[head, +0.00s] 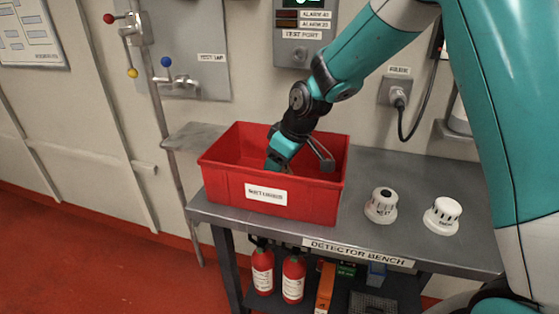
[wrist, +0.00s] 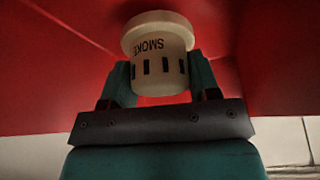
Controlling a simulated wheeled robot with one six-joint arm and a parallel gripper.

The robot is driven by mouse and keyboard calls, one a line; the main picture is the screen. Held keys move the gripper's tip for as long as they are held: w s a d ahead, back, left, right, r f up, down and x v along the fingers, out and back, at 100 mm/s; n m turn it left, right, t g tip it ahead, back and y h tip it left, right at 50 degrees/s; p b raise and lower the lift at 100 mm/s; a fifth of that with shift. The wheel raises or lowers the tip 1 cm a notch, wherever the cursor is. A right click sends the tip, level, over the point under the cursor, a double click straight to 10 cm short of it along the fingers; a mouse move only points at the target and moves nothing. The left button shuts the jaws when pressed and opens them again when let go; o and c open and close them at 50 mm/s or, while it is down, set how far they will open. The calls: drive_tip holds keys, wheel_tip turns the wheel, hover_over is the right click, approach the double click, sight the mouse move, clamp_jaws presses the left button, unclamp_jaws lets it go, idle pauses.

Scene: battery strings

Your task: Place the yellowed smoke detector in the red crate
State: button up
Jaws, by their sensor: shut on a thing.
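The red crate (head: 222,182) stands on the left end of the bench, with a white label on its front wall. My gripper (head: 276,160) reaches down inside the crate, and its fingertips are hidden behind the front wall in the head view. In the wrist view my gripper (wrist: 160,85) is shut on the yellowed smoke detector (wrist: 158,50), a cream round body with dark slots and the word SMOKE. Red crate walls (wrist: 60,70) surround it there. I cannot tell whether the detector touches the crate floor.
Two white detectors, one with a dark top (head: 381,206) and one with slots (head: 442,215), stand on the detector bench (head: 400,170) right of the crate. Fire extinguishers (head: 262,271) and boxes sit on the shelf below. A wall panel and lever rods are behind.

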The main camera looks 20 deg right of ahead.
drive_tip(key=shift+f, duration=0.45)
drive_tip(key=o, duration=1)
drive_tip(key=shift+c, duration=0.2)
drive_tip(key=shift+r, duration=0.15)
drive_tip(key=shift+r, duration=0.35)
drive_tip(key=v, duration=1.2)
drive_tip(key=s+a+g, duration=0.1)
drive_tip(key=s+a, duration=0.3)
drive_tip(key=s, duration=0.9)
drive_tip(key=s+a+m+g+y, duration=0.1)
drive_tip(key=s+a, duration=0.3)
drive_tip(key=s, duration=1)
drive_tip(key=shift+g, duration=0.7)
